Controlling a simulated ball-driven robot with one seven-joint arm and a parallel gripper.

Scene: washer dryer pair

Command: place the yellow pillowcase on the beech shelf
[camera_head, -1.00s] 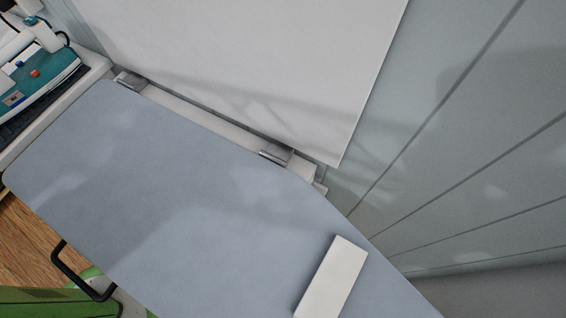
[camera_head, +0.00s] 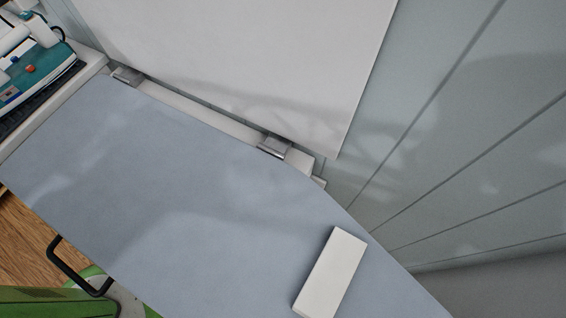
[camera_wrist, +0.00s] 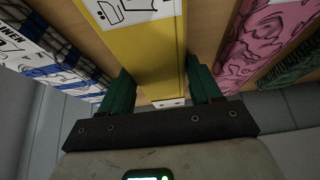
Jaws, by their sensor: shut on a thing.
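In the wrist view, the yellow pillowcase (camera_wrist: 147,65) is a flat yellow pack with a white label printed with black drawings. My gripper (camera_wrist: 162,82) has one green finger on each side of the pack and is shut on it. Tan wood, which looks like the beech shelf (camera_wrist: 204,28), shows behind and beside the pack. I cannot tell whether the pack touches the wood. The far end of the pack is cut off by the top of the picture. Neither gripper nor pillowcase shows in the head view.
A blue-and-white pack (camera_wrist: 45,58) lies left of the pillowcase; a pink patterned pack (camera_wrist: 262,40) and a dark green one (camera_wrist: 298,66) lie right. The head view shows a grey-blue ironing board (camera_head: 170,180) with a white block (camera_head: 331,272), beside a panelled wall (camera_head: 470,120).

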